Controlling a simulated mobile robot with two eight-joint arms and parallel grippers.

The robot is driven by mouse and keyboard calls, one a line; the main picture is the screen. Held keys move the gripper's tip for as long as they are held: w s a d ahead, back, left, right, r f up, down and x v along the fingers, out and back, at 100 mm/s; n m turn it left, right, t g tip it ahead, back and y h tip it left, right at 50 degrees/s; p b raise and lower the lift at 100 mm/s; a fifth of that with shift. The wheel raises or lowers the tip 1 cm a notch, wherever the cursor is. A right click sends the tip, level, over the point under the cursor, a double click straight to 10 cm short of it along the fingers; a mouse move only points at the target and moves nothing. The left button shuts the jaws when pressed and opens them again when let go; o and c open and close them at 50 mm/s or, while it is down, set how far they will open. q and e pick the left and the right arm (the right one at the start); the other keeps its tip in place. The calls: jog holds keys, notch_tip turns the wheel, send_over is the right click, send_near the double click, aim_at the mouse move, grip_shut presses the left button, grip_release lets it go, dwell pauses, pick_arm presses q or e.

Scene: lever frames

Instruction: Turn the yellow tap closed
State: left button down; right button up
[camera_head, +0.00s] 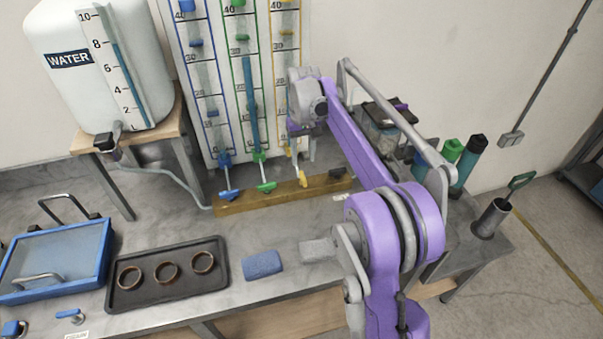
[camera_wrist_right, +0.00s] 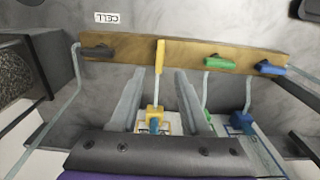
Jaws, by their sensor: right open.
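My right gripper (camera_head: 303,148) is at the yellow tube, above the tap. In the wrist view its two grey fingers (camera_wrist_right: 160,84) are apart, on either side of the tap's rod. Contact cannot be told. My left gripper is not in view.
A green tap (camera_head: 266,186) and a blue tap (camera_head: 229,193) stand left of the yellow one. A black lever (camera_head: 337,173) lies to its right. A water tank (camera_head: 95,65) stands at the left. A dark tray with rings (camera_head: 213,244) and a blue sponge (camera_head: 262,265) lie in front.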

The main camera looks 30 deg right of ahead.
aim_at(303, 176)
notch_tip(303, 176, down, 8)
jog(key=shift+r, duration=0.25)
grip_shut()
dwell(0.3)
